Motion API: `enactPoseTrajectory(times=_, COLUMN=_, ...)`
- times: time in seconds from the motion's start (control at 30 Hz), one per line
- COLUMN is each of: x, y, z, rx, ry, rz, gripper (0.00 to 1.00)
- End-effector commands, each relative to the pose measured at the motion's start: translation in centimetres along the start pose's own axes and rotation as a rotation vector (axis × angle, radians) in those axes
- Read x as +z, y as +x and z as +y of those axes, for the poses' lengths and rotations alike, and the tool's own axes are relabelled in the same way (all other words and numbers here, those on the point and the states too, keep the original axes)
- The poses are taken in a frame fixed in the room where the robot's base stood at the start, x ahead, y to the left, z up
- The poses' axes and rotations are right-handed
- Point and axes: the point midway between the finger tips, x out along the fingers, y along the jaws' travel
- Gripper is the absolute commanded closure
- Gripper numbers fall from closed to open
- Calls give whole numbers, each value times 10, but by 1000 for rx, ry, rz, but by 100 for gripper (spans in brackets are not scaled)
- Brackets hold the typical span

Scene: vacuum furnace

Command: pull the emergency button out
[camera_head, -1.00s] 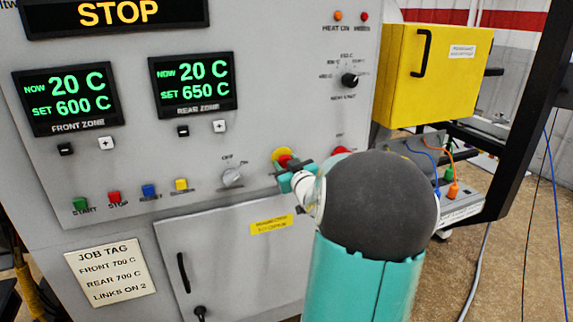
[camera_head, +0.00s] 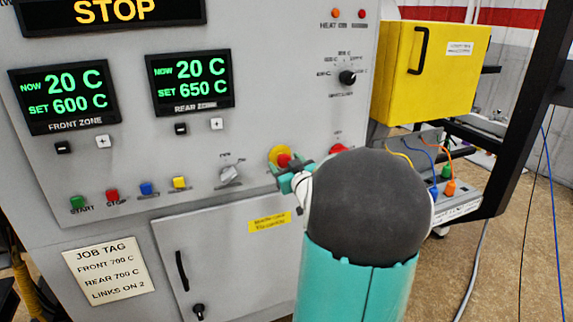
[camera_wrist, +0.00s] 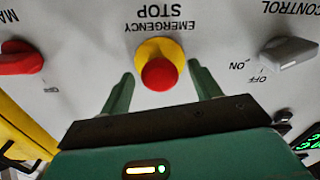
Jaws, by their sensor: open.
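The emergency button is a red mushroom head (camera_wrist: 159,74) on a yellow round base (camera_wrist: 176,50), under the printed words EMERGENCY STOP, upside down in the wrist view. In the head view the red button (camera_head: 284,160) shows just beyond my gripper (camera_head: 292,176), partly hidden by it. In the wrist view my gripper (camera_wrist: 160,90) is open, with one teal finger on each side of the button. A gap shows between each finger and the red head, and nothing is held.
A grey control knob (camera_wrist: 290,54) and a red main switch (camera_wrist: 18,58) flank the button. The lower cabinet door (camera_head: 225,250) has a black handle.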

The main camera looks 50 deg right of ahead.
Motion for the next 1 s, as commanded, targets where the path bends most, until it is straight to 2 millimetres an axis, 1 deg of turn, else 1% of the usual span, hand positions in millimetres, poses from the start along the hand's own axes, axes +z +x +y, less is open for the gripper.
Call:
enactPoseTrajectory(times=0.13, x=0, y=-4, z=0, rx=1, ry=-1, rz=-1, gripper=37)
enactPoseTrajectory(times=0.23, x=0, y=-15, z=1, rx=2, ry=-2, rz=-1, gripper=37)
enactPoseTrajectory(times=0.37, x=-1, y=-40, z=0, rx=2, ry=-4, rz=-1, gripper=37)
enactPoseTrajectory(times=0.6, x=-1, y=-93, z=0, rx=2, ry=-3, rz=1, gripper=37)
enactPoseTrajectory(times=0.7, x=-1, y=-113, z=-1, rx=1, ry=-1, rz=1, gripper=37)
enactPoseTrajectory(times=0.83, x=0, y=-130, z=0, rx=1, ry=0, rz=-1, gripper=37)
enactPoseTrajectory(times=1.0, x=0, y=-138, z=-1, rx=-1, ry=0, rz=0, gripper=37)
